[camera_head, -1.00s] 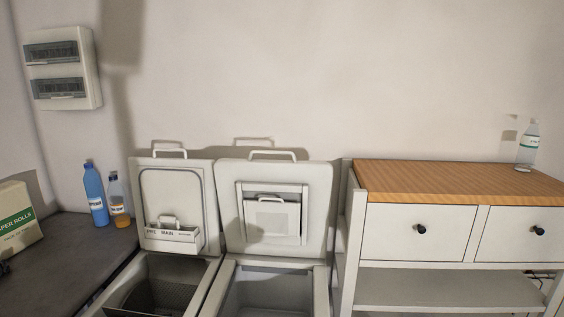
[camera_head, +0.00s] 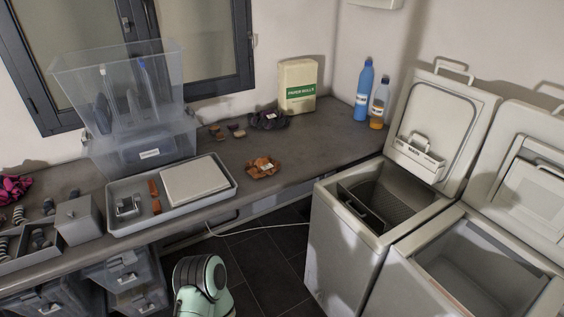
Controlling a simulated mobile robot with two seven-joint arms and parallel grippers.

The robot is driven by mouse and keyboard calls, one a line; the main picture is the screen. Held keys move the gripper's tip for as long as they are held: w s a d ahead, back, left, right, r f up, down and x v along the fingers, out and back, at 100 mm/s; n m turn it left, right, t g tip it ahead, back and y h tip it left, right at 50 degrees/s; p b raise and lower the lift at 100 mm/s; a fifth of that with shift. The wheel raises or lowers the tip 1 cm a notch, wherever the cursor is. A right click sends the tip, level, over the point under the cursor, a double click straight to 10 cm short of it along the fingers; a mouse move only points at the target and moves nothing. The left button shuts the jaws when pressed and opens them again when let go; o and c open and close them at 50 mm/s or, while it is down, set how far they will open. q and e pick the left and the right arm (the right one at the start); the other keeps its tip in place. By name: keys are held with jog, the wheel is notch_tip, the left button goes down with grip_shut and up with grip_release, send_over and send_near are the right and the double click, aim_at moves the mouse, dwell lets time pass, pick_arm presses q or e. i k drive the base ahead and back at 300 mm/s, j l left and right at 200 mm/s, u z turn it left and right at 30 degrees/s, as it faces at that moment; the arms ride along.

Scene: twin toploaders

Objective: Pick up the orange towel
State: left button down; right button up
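A crumpled orange-brown cloth (camera_head: 262,168), which looks like the orange towel, lies on the dark grey counter (camera_head: 215,172) near its front edge. A pale label shows on it. It sits to the right of the grey tray (camera_head: 230,188) and apart from it. A pale green and black link of my own arm shows at the bottom of the view, below the counter. Neither of my grippers is in view.
Clear stacked bins (camera_head: 140,150) are at left. Two open toploaders (camera_head: 350,255) stand at right. A pale cable crosses the dark floor.

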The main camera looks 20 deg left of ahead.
aim_at(258, 168)
jog(key=i+j, duration=0.15)
jog(key=i, duration=0.3)
jog(key=i+j, duration=0.2)
jog(key=i, duration=0.25)
